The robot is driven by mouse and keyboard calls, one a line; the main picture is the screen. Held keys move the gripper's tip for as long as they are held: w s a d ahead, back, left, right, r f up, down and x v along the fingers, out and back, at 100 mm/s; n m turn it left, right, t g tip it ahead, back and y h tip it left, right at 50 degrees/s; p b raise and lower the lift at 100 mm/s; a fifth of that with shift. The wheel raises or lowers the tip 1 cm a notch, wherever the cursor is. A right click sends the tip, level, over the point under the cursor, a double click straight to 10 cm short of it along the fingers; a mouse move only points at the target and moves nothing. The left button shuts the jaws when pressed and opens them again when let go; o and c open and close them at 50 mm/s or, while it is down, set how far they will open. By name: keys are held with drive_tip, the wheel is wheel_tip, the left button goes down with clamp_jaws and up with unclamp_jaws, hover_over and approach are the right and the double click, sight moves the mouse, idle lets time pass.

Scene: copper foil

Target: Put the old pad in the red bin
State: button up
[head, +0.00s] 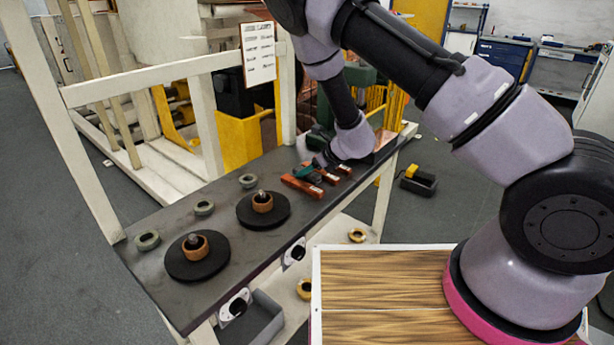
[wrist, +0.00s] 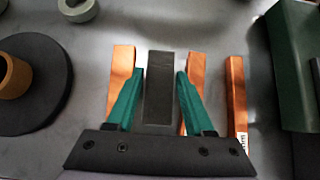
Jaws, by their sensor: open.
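A dark grey block (wrist: 160,88), which may be the old pad, lies on the dark bench top among copper-coloured bars. My gripper (wrist: 153,90) is open in the wrist view. Its two green fingers stand on either side of the block, with visible gaps. The fingers partly cover a left copper bar (wrist: 122,65) and a middle copper bar (wrist: 196,75). In the head view, my gripper (head: 308,173) is low over the bars at the bench's far end, and the dark block is hard to make out. I cannot clearly identify a red bin in either view.
Another copper bar (wrist: 236,95) and a green body (wrist: 292,60) are right of my gripper. Two black discs (head: 198,268) (head: 278,217) carry copper-coloured rolls. Several grey-green rings (head: 147,241) lie along the bench. A grey bin (head: 268,322) is below it.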

clamp_jaws()
